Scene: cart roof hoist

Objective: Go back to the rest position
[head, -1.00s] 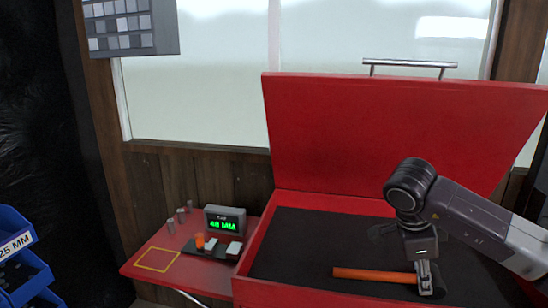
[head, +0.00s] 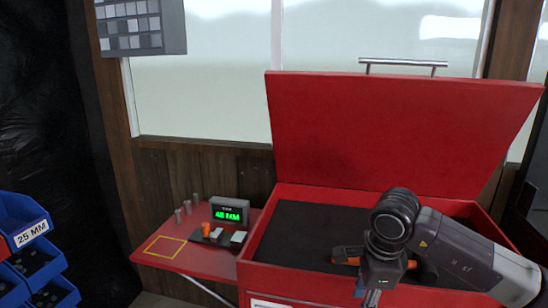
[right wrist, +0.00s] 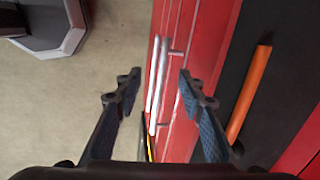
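My right gripper (head: 370,296) is in front of the red tool chest (head: 405,135), low over its front edge. In the right wrist view its two fingers (right wrist: 161,88) are spread apart with nothing held between them. The orange-handled tool (right wrist: 250,95) lies on the dark lining of the chest, to the right of the fingers and apart from them. The far end of the tool is hidden. My left gripper is not in view.
The chest lid stands open. A red side shelf (head: 190,255) holds a display reading 48 MM (head: 231,212), small blocks and a yellow outlined square. Blue bins (head: 35,262) are at far left. Bare floor (right wrist: 75,110) lies left of the chest in the wrist view.

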